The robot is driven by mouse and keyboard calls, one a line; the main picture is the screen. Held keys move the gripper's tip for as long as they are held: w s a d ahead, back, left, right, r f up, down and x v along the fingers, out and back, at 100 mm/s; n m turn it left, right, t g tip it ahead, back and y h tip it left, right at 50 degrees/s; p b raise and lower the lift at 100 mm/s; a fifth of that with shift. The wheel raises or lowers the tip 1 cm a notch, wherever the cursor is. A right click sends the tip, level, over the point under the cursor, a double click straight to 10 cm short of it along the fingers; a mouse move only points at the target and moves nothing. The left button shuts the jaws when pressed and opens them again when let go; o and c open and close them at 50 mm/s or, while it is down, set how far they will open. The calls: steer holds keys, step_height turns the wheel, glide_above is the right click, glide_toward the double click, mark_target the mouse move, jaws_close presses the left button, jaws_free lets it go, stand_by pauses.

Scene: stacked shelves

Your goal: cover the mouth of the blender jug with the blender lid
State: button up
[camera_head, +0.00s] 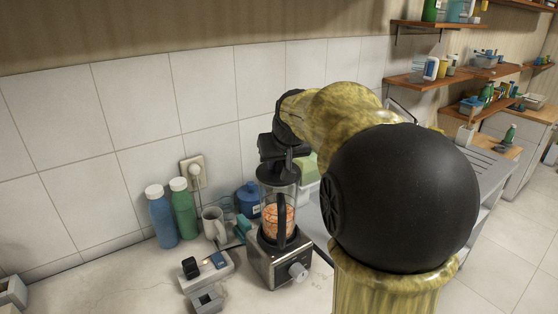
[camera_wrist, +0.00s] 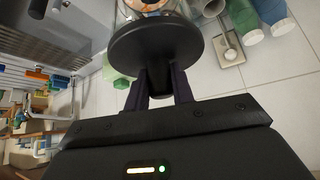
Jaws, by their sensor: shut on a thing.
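The blender jug (camera_head: 279,194) is clear, with orange pieces inside and a dark handle, and stands upright on its silver and black base (camera_head: 274,262). My gripper (camera_head: 281,160) is over the jug's mouth. In the wrist view my gripper (camera_wrist: 158,90) is shut on the stem of the round black blender lid (camera_wrist: 155,45). Part of the jug (camera_wrist: 125,10) shows just beyond the lid. I cannot tell whether the lid touches the rim.
A blue bottle (camera_head: 162,220), a green bottle (camera_head: 184,212), a white mug (camera_head: 214,226) and a dark blue container (camera_head: 248,200) stand left of the blender. Small grey boxes (camera_head: 207,272) lie in front. A wall outlet (camera_head: 195,170) is behind. Shelves (camera_head: 430,77) are at the right.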

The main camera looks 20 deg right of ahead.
steer(key=shift+f+b, duration=0.3)
steer(key=shift+f, duration=0.2)
steer(key=o, duration=0.8)
steer(key=shift+o, duration=0.2)
steer(key=shift+r, duration=0.15)
steer(key=v, duration=1.7)
steer(key=shift+b, duration=0.35)
